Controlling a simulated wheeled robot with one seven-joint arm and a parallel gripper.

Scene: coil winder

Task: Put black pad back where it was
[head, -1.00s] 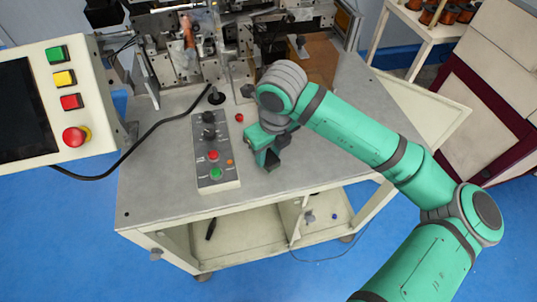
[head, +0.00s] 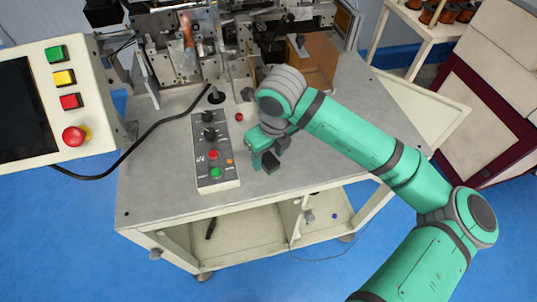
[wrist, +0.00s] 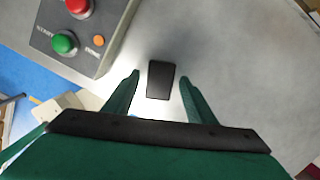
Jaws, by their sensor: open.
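The black pad (wrist: 160,80) is a small dark rectangle on the grey tabletop (wrist: 235,65) in the wrist view. It shows in the gap between the two green fingers of my gripper (wrist: 160,76), with clear space on both sides. My gripper is open and does not touch the pad's sides in that view. In the head view my gripper (head: 265,160) points down over the table, just right of the control box. A dark shape shows beside its fingers there; the arm partly covers this spot.
The grey control box (head: 215,155) with knobs and buttons stands close left of my gripper. A red button (head: 239,117) and a black upright knob (head: 216,97) are behind it. The winder machinery (head: 195,50) fills the back. The tabletop's front right is clear.

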